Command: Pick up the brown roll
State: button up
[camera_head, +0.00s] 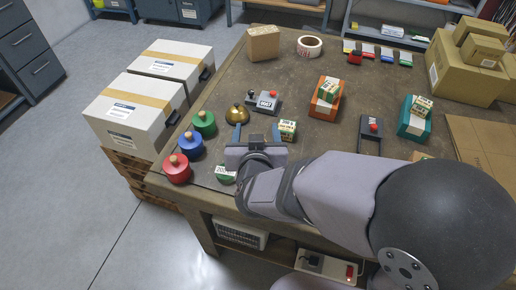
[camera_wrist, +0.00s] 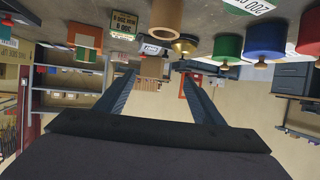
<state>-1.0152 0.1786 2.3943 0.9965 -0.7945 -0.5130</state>
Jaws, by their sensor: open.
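A brown roll (camera_wrist: 167,18), an upright cylinder, shows at the top of the wrist view, which is upside down. It stands on the workbench between a small green-and-white box and a green number tag. I cannot make it out in the head view, where my gripper and arm cover that area. My gripper (camera_head: 256,132) is open and empty over the front left of the bench. Its two fingers (camera_wrist: 157,78) point toward the back of the bench, apart from the roll.
Red (camera_head: 177,170), blue (camera_head: 190,146) and green (camera_head: 204,124) knobbed cylinders line the left edge. A gold dome (camera_head: 237,113), a small box (camera_head: 288,128) and a grey device (camera_head: 264,102) stand close by. A tape roll (camera_head: 309,46) and cartons (camera_head: 462,75) are farther back.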

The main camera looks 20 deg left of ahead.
notch_tip(320, 180, down, 8)
jog(key=shift+r, duration=0.2)
jog(key=shift+p+x, duration=0.3)
jog(key=shift+x, duration=3.35)
jog(key=shift+d, duration=0.15)
jog(key=c, duration=1.1)
